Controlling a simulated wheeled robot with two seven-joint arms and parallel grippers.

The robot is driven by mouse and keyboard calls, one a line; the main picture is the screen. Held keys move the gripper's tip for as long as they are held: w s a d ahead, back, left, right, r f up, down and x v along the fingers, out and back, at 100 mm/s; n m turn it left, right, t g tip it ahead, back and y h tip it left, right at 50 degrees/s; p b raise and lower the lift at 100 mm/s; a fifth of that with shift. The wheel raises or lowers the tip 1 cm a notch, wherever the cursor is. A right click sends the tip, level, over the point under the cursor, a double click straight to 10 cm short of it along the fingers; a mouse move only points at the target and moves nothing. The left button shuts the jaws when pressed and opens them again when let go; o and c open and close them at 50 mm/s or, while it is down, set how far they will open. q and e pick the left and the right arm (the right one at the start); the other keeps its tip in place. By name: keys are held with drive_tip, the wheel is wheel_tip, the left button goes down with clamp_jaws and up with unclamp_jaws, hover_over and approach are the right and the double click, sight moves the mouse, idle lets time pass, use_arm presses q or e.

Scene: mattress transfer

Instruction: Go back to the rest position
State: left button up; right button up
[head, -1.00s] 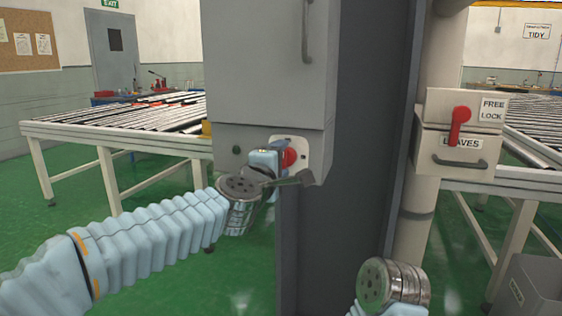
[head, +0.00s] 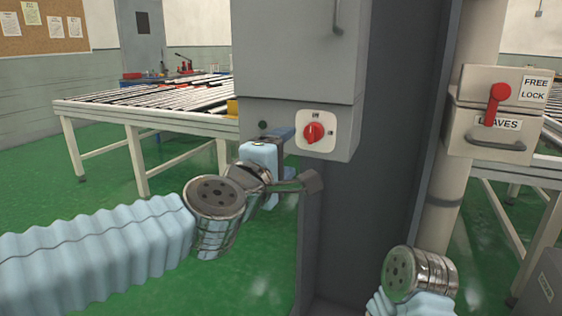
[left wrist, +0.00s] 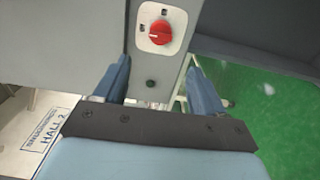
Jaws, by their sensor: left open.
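My left gripper (head: 284,142) is just below and left of the red rotary knob (head: 314,132) on the grey cabinet (head: 290,60) in the head view. In the left wrist view my left gripper (left wrist: 158,88) has its two blue fingers spread with nothing between them. The knob (left wrist: 160,32) and its white plate show beyond the fingertips, apart from them. My right arm (head: 420,275) shows only as a wrist part at the lower right of the head view; its gripper is out of the picture.
A roller table (head: 150,105) stands behind on the left. A beige post (head: 455,215) on the right carries a FREE LOCK box with a red lever (head: 497,100) and a LEAVES box with a handle (head: 495,143). Green floor (head: 80,185) is open at left.

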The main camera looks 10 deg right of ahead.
use_arm(q)
drive_tip(key=shift+s+a, duration=0.45)
drive_tip(key=shift+s, duration=0.15)
drive_tip(key=w+a+f+m+g+y, duration=0.2)
drive_tip(key=w+a+f, duration=0.15)
drive_tip(key=f, duration=0.95)
drive_tip(key=w+a+f+m+g+y, duration=0.15)
drive_tip(key=w+f, duration=0.35)
drive_tip(key=f, duration=0.8)
drive_tip(key=s+a+f+m+g+y, duration=0.15)
drive_tip(key=a+f, duration=0.25)
drive_tip(key=f, duration=0.6)
drive_tip(key=s+a+f+m+g+y, duration=0.1)
drive_tip(key=s+a+f+g, duration=0.2)
drive_tip(key=f, duration=0.8)
drive_tip(key=s+a+f+m+g, duration=0.1)
drive_tip(key=s+a+f+g, duration=0.2)
drive_tip(key=s+f, duration=0.6)
drive_tip(key=s+a+f+m+g, duration=0.2)
drive_tip(key=s+a+f, duration=0.3)
drive_tip(key=s+f, duration=0.5)
drive_tip(key=shift+s+a+f+m+g, duration=0.3)
drive_tip(key=shift+s+g, duration=0.3)
drive_tip(key=shift+s, duration=0.65)
